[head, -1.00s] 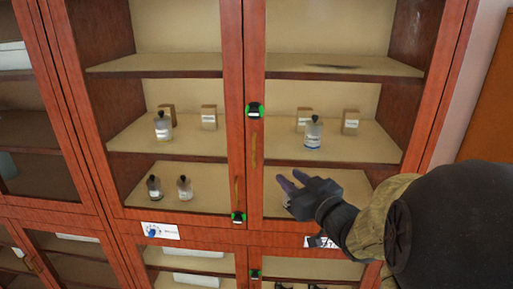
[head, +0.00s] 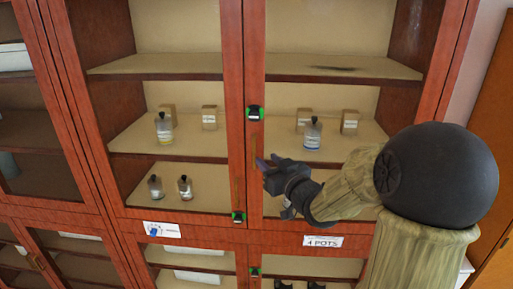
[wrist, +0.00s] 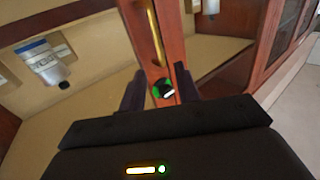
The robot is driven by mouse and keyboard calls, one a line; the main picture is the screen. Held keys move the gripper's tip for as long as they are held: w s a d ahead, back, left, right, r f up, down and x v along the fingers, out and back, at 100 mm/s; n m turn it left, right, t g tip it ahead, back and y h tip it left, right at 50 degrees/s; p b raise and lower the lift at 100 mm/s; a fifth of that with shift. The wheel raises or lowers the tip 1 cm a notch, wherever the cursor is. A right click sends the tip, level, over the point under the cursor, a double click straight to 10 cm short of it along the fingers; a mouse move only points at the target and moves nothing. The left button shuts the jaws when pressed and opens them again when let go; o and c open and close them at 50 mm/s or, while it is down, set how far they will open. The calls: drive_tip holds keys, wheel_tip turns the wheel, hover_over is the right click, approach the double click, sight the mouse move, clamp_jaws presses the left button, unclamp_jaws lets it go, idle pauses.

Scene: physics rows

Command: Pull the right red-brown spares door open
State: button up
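The right red-brown glazed door (head: 440,110) of the upper cabinet appears shut beside the left door (head: 235,60). Its upright brass handle (wrist: 155,35) shows in the wrist view on the door's inner stile.
Bottles (head: 313,133) and small boxes (head: 349,122) stand on shelves behind the doors. A "4 POTS" label (head: 322,241) is on the frame below; the left label (head: 161,230) is unreadable. Lower doors and another cabinet (head: 30,130) at left adjoin. A brown panel (head: 495,150) stands right.

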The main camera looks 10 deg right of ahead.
sight(257, 150)
drive_tip(key=p+x, duration=0.2)
drive_tip(key=x, duration=0.5)
drive_tip(key=shift+w, duration=0.2)
drive_tip(key=shift+a, duration=0.1)
clamp_jaws()
